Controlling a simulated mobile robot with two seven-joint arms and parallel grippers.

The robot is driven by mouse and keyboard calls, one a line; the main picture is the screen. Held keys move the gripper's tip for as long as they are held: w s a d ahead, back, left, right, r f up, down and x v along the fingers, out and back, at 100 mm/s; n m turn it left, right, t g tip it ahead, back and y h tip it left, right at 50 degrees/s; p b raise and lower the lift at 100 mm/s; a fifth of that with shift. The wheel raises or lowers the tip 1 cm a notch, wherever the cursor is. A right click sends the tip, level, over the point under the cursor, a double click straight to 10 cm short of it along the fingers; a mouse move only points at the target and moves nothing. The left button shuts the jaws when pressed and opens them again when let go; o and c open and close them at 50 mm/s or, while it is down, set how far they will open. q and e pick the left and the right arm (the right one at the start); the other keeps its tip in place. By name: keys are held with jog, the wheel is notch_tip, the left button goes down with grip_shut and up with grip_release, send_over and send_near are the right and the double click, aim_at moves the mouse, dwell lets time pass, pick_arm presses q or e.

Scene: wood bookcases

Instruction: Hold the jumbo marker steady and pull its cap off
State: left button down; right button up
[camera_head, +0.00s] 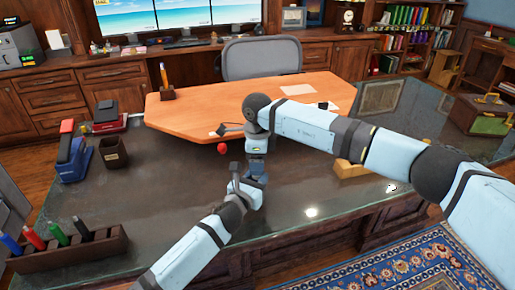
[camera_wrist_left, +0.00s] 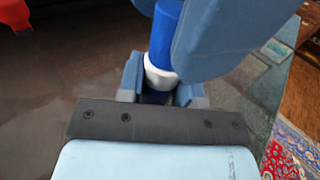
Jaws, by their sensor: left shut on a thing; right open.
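The jumbo marker (camera_wrist_left: 158,76) stands roughly upright in the left wrist view, with a blue upper part (camera_wrist_left: 165,35) and a white band below it. My left gripper (camera_wrist_left: 160,94) is shut on its lower part, one finger on each side. My right gripper (camera_head: 257,172) comes down from above in the head view. In the head view the marker is mostly hidden by the grippers.
A dark wooden rack (camera_head: 75,248) with several markers stands at the front left of the glass-topped desk (camera_head: 160,205). A dark cup (camera_head: 113,152) and a blue-and-red device (camera_head: 72,155) stand at left. A red ball (camera_head: 222,148) is near the grippers. A tan block (camera_head: 350,168) lies at right.

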jog(key=shift+f, duration=0.4)
jog(key=shift+c, duration=0.2)
grip_shut()
jog(key=shift+r, duration=0.25)
dwell(0.3)
jog(key=shift+r, duration=0.95)
jog(key=shift+r, duration=2)
pick_arm(q)
jog(key=c, duration=0.7)
grip_release()
